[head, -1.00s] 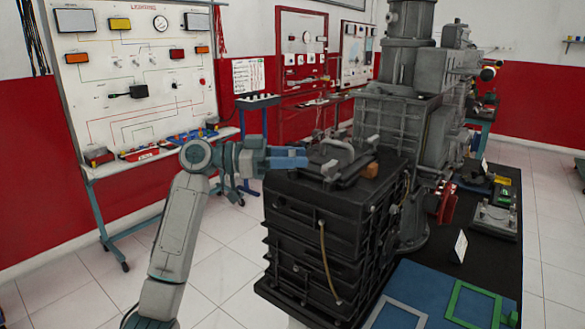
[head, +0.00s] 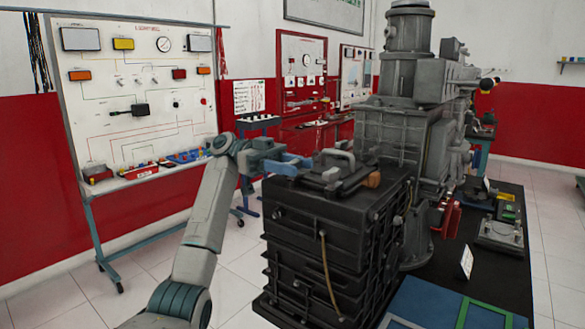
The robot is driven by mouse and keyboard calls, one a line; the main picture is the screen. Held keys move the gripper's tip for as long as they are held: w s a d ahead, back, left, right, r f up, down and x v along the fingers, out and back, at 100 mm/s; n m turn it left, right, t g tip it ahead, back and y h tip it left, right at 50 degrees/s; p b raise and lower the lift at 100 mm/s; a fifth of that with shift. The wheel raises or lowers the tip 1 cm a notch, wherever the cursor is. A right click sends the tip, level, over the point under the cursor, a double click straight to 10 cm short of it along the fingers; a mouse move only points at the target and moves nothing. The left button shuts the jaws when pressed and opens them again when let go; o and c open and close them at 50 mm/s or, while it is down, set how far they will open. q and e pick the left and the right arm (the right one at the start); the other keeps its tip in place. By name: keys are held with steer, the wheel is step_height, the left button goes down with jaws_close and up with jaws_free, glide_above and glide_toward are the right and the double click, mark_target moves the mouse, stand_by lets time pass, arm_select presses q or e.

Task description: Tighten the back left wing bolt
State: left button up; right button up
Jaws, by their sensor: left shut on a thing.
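A black ribbed engine block (head: 310,235) stands in the middle of the head view. On its top lies a dark cover (head: 345,183) with a raised grey handle (head: 337,158) and an orange-brown piece (head: 372,179) at its right. My left gripper (head: 305,166), with blue fingers, reaches in from the left to the back left part of the block's top, beside the cover. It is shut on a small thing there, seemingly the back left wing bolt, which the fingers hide. My right gripper is not in view.
A tall grey machine (head: 400,130) rises right behind the block. A dark bench (head: 500,255) at the right holds small fixtures and a blue panel with a green frame (head: 480,315). A white lighting board (head: 140,100) stands behind my left arm. Tiled floor lies open at left.

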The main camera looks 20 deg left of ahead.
arm_select(q)
steer(key=shift+g, duration=0.3)
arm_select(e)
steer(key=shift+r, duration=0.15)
arm_select(q)
steer(key=o, duration=1)
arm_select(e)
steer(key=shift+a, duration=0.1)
